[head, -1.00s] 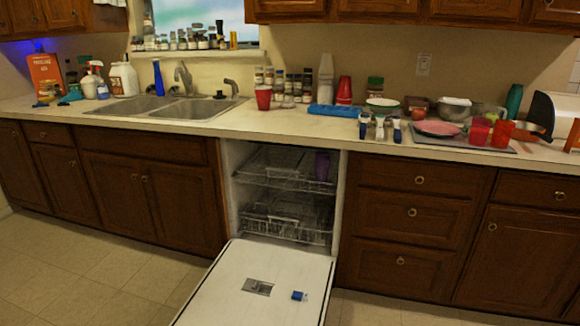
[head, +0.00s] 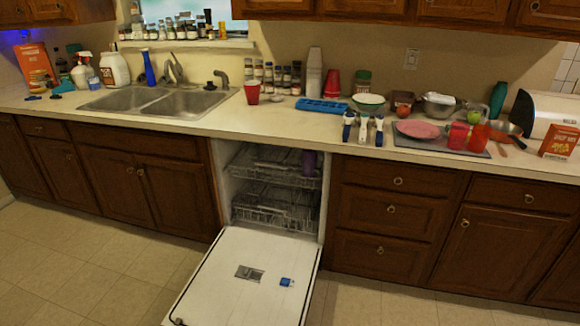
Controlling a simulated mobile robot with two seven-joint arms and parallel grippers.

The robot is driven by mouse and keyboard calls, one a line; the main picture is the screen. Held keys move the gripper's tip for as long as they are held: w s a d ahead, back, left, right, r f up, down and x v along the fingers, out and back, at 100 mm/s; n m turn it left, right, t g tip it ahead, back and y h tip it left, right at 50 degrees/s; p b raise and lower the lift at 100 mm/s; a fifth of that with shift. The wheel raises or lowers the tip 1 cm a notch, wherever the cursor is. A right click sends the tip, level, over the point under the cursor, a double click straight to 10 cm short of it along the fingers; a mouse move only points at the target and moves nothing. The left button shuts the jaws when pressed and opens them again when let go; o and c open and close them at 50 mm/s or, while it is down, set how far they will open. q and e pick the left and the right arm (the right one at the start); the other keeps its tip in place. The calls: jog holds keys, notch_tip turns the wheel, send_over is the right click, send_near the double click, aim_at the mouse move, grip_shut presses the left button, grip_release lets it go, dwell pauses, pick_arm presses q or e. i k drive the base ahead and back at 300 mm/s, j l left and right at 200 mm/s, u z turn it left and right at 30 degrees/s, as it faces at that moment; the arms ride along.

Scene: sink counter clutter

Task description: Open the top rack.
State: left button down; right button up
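The dishwasher under the counter has its white door (head: 240,290) folded down toward the floor. The top rack (head: 270,173) is a wire rack inside the upper part of the cavity and looks pushed in. A purple cup (head: 309,162) stands at its right side. The lower rack (head: 272,212) is also inside the cavity. A small blue and white item (head: 287,282) lies on the open door, near the detergent dispenser (head: 250,272). Neither of my grippers shows in the head view.
The counter above holds a double sink (head: 160,100), a red cup (head: 252,91), a blue tray (head: 322,106), a white bowl (head: 368,101) and a dark mat (head: 468,147) with a pink plate (head: 417,129). The tiled floor (head: 110,265) left of the door is clear.

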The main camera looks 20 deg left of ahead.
aim_at(284, 161)
jog(key=i+l+z, duration=0.55)
jog(key=l+z, duration=0.15)
jog(key=i+l+u, duration=0.25)
jog(key=i, duration=0.25)
jog(key=i+l+u, duration=0.25)
jog(key=i+u, duration=0.25)
jog(key=u, duration=0.2)
jog(key=i+u, duration=0.25)
jog(key=u, duration=0.2)
jog(key=i+l+u, duration=0.2)
jog(key=u, duration=0.25)
